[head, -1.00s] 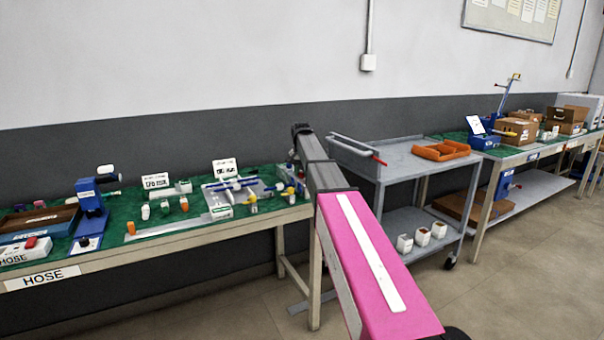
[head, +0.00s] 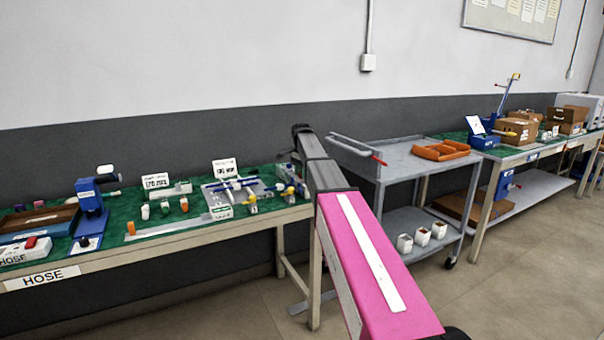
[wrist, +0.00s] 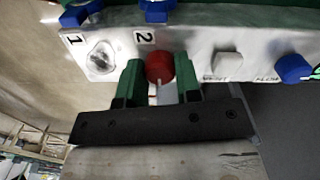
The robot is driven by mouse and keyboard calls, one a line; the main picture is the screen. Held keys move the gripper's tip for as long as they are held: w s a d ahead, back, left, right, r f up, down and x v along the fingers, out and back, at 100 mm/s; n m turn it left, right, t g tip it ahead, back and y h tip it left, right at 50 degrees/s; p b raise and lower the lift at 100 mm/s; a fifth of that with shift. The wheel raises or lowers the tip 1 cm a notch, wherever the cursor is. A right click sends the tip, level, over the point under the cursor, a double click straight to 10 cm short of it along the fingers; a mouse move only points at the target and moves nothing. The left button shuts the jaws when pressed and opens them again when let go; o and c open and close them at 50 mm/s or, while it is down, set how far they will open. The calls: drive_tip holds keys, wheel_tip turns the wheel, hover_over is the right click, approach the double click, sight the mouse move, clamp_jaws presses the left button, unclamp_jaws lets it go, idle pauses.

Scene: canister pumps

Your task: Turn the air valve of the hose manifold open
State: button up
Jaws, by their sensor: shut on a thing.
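In the wrist view, a grey-white panel (wrist: 205,52), which appears to be the hose manifold, spans the top, with number labels 1 and 2. A round red knob (wrist: 159,66) with a pale pointer line is on its face near label 2; it appears to be the air valve. My gripper (wrist: 160,80) has its green fingers on both sides of this knob and is shut on it. In the head view, my arm reaches the right end of the left bench, where small blue and yellow parts (head: 291,181) show beside it. The fingertips and knob are hidden there.
On the panel, a silver round fitting (wrist: 101,57) lies left of the knob, and a white knob (wrist: 228,65) and a blue knob (wrist: 293,68) lie right. A grey cart (head: 400,160) stands right of the bench. Floor (head: 245,312) is clear in front.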

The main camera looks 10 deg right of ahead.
idle(0.4)
drive_tip(key=o, duration=0.9)
wheel_tip(320, 180, up, 11)
drive_tip(key=shift+w+f, duration=0.1)
